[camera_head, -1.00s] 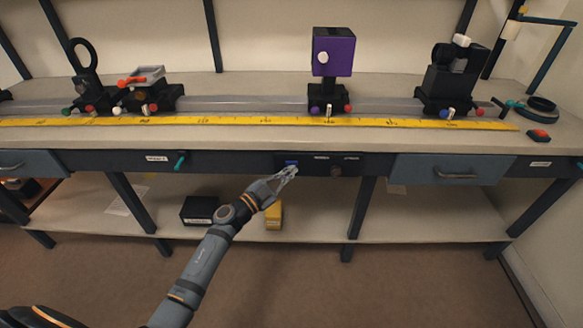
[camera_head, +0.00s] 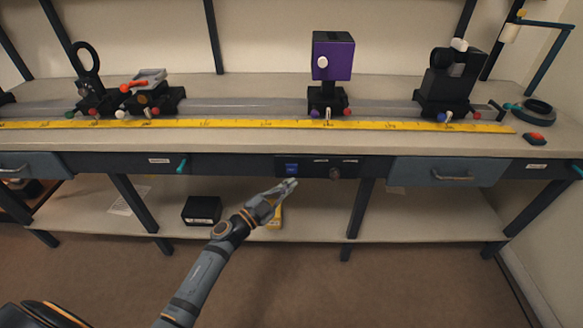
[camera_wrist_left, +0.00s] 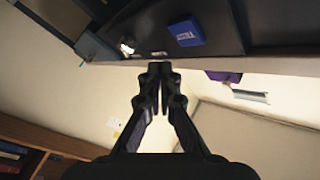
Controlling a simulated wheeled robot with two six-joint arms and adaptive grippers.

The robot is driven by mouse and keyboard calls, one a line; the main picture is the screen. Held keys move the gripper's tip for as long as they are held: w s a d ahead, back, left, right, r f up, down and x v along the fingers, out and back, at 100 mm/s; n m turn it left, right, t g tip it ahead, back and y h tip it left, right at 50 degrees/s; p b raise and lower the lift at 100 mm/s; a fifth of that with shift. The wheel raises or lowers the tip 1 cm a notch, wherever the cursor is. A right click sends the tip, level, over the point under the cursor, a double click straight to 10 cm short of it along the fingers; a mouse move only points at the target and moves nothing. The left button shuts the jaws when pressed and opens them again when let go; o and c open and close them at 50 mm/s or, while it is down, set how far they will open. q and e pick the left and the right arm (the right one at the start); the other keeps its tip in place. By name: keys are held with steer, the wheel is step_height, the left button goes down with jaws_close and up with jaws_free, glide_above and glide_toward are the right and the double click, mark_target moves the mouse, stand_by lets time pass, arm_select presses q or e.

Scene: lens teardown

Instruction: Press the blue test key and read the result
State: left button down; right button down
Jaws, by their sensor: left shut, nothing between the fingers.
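The blue test key (camera_head: 291,168) sits on a dark panel (camera_head: 312,170) in the front rail of the bench. In the left wrist view the blue key (camera_wrist_left: 186,32) shows up close, with small white marking, beyond and to the right of the fingertips. My left gripper (camera_head: 292,183) is shut and empty, just below and in front of the key. Its fingertips (camera_wrist_left: 160,66) meet in the left wrist view and look apart from the key. Panel labels are too small to read. My right gripper is not seen.
A round dark knob (camera_head: 335,172) is on the same panel. A drawer with a handle (camera_head: 452,177) is to the right. A purple box (camera_head: 333,56) stands on a rail above, behind a yellow ruler (camera_head: 265,124). A black box (camera_head: 201,209) lies on the lower shelf.

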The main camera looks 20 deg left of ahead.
arm_select(q)
steer(key=shift+s+d+p, duration=0.15)
steer(key=shift+s, duration=0.4)
steer(key=shift+s+d+p, duration=0.15)
steer(key=shift+s, duration=0.4)
